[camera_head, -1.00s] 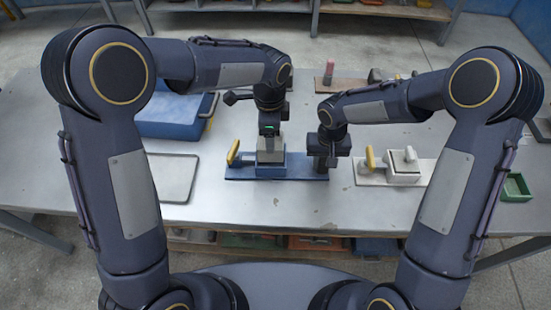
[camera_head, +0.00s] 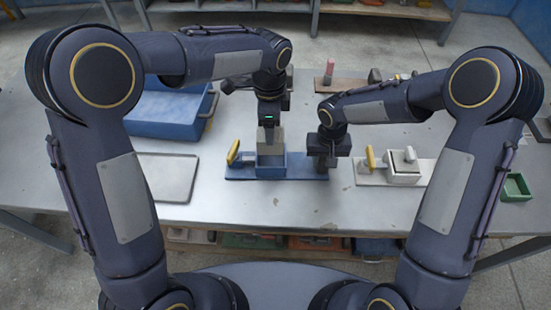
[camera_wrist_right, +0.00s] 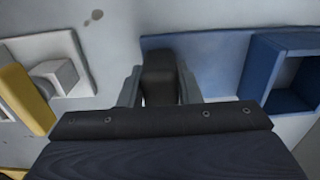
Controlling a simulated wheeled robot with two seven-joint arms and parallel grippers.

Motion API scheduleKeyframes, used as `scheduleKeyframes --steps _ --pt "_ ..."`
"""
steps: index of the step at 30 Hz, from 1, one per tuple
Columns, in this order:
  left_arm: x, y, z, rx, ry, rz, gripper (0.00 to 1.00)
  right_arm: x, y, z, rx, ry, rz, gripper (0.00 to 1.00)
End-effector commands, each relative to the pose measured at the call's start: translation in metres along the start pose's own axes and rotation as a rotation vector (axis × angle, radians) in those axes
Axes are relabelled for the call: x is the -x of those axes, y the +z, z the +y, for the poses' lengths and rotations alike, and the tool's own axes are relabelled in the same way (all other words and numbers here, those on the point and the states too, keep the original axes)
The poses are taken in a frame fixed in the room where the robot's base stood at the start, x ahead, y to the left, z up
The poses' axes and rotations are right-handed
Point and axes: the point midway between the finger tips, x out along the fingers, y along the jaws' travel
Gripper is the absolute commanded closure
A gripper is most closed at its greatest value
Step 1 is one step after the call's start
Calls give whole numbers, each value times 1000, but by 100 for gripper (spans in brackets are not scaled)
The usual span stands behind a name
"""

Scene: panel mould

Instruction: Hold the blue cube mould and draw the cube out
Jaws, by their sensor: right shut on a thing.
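The blue cube mould (camera_head: 305,168) lies on the grey table as a flat blue plate with an open-topped blue box and a yellow-handled clamp (camera_head: 233,152) at its left. The box (camera_wrist_right: 251,72) looks empty where its inside shows in the right wrist view. My right gripper (camera_head: 320,165) is at the plate's right end, shut on a dark upright grip (camera_wrist_right: 160,78). My left gripper (camera_head: 269,148) points down over the box. A pale grey-beige block shape shows at its tip, just above the box. I cannot tell the cube from the fingers there.
A white mould (camera_head: 403,170) with a yellow handle stands to the right, with a small green tray (camera_head: 515,187) beyond it. A blue case (camera_head: 165,112) and a flat grey tray (camera_head: 168,177) lie to the left. The table's front strip is clear.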

Motion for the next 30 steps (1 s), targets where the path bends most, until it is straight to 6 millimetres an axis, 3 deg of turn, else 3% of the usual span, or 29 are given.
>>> scheduleKeyframes --steps 8,9,14,23,30 --pt "4 0 0 0 0 1 73 0 0 0 0 0 1 100" --pt "4 0 0 0 0 1 73 0 0 0 0 0 1 64" --pt "4 0 0 0 0 1 73 0 0 0 0 0 1 44" --pt "4 0 0 0 0 1 73 2 0 0 0 0 1 44" --pt "4 0 0 0 0 1 73 37 -1 0 -2 -2 6 44"
